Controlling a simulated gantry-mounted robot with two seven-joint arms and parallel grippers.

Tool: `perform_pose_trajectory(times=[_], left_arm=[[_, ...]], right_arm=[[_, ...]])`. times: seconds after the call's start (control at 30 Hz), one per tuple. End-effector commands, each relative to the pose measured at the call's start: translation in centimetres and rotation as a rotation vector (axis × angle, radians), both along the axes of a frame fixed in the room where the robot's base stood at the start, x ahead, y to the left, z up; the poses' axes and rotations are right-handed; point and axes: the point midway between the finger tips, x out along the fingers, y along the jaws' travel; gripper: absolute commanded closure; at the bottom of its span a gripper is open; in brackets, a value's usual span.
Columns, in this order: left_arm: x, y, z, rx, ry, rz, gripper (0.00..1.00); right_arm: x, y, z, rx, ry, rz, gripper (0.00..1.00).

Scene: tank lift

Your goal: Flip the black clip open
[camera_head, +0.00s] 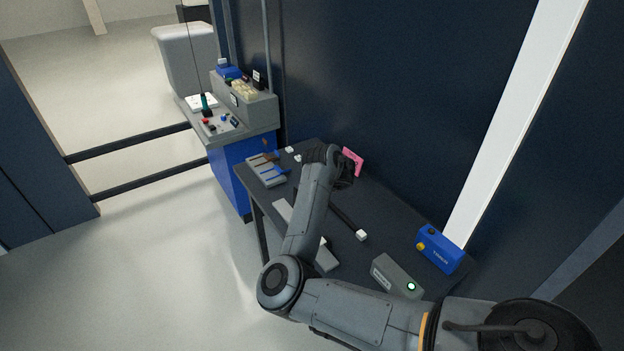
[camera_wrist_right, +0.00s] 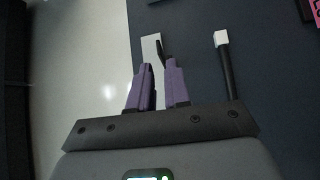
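My right arm reaches over the dark table in the head view; its hand (camera_head: 342,178) is above the table and its fingertips cannot be made out there. In the right wrist view the purple fingers of my right gripper (camera_wrist_right: 158,72) stand apart with a narrow gap and nothing clearly held between them. A thin black piece, probably the black clip (camera_wrist_right: 159,49), rises just beyond the fingertips, against a pale strip (camera_wrist_right: 149,43). Whether it touches a finger, and whether it is open, cannot be told. My left gripper is not in view.
A black rod with a white block (camera_wrist_right: 221,38) lies right of the fingers. On the table (camera_head: 385,222) are a pink item (camera_head: 352,161), a grey tray (camera_head: 266,172), a grey box with a lit button (camera_head: 396,277) and a blue box (camera_head: 439,250). A dark wall stands behind.

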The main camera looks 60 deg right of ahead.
Motion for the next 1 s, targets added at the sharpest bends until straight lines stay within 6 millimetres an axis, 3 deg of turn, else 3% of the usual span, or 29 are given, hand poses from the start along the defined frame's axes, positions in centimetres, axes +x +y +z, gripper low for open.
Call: perform_pose_trajectory(times=[0.1, 0.3, 0.83, 1.0], left_arm=[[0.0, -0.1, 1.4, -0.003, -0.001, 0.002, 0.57], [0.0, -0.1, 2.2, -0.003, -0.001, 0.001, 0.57], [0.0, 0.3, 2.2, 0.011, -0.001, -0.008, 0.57], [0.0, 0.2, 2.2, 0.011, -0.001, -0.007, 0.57]], right_arm=[[-1.2, 0.4, 1.7, -0.002, -0.001, -0.001, 0.83], [-2.3, 0.9, 2.7, -0.001, -0.001, 0.001, 0.83], [-2.5, 1.0, 2.7, -0.003, -0.001, 0.002, 0.83], [-3.5, 0.1, 2.7, -0.093, 0.041, 0.037, 0.83]])
